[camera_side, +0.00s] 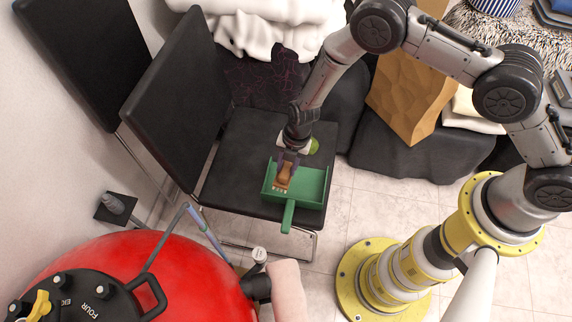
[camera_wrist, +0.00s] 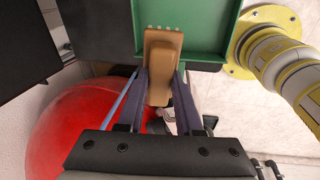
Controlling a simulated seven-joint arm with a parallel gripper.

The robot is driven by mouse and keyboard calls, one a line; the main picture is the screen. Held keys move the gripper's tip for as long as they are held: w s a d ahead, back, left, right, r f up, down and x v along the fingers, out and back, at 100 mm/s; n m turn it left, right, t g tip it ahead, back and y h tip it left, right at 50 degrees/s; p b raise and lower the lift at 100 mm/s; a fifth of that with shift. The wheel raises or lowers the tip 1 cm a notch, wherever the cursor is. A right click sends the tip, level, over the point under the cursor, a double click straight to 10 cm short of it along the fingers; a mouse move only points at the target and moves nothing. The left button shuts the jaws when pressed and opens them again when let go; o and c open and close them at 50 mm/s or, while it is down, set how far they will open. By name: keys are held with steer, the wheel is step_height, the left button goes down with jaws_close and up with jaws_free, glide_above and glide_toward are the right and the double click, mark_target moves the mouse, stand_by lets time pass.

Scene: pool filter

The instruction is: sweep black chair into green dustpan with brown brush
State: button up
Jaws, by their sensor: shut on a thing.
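The black chair (camera_side: 234,165) stands at the middle left of the side view, with a dark seat and a tilted-looking backrest. The green dustpan (camera_side: 313,187) lies on the front of the seat, its handle pointing toward the bottom of the picture. It also shows at the top of the wrist view (camera_wrist: 217,48). My gripper (camera_side: 287,163) is shut on the brown brush (camera_wrist: 161,80). The brush (camera_side: 284,178) is over the dustpan's left part, pale bristle tufts at its end. I cannot tell whether the bristles touch the pan. A green round thing (camera_side: 314,146) lies by the pan's back edge, partly hidden.
A large red pool filter (camera_side: 180,270) with a black top stands at the lower left. A second black chair (camera_side: 78,55) is behind the first. A tan faceted block (camera_side: 408,95) and dark cloth-covered seats are at the back.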

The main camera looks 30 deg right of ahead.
jaws_close()
steer(key=shift+s+m, duration=0.25)
steer(key=shift+m, duration=0.45)
steer(key=shift+w+a+r+m+h, duration=0.3)
steer(key=shift+w+a+r+m, duration=0.1)
steer(key=shift+m, duration=0.4)
steer(key=w+d+m, duration=1.3)
steer(key=w+d, duration=0.2)
steer(key=w, duration=0.1)
steer(key=w+d+f+m, duration=0.15)
steer(key=d+f, duration=0.25)
steer(key=d, duration=0.4)
steer(key=shift+n+h, duration=0.25)
steer(key=shift+h, duration=0.05)
steer(key=shift+a+f, duration=0.15)
steer(key=shift+f, duration=1.4)
steer(key=shift+a+f, duration=0.1)
steer(key=shift+f, duration=1.4)
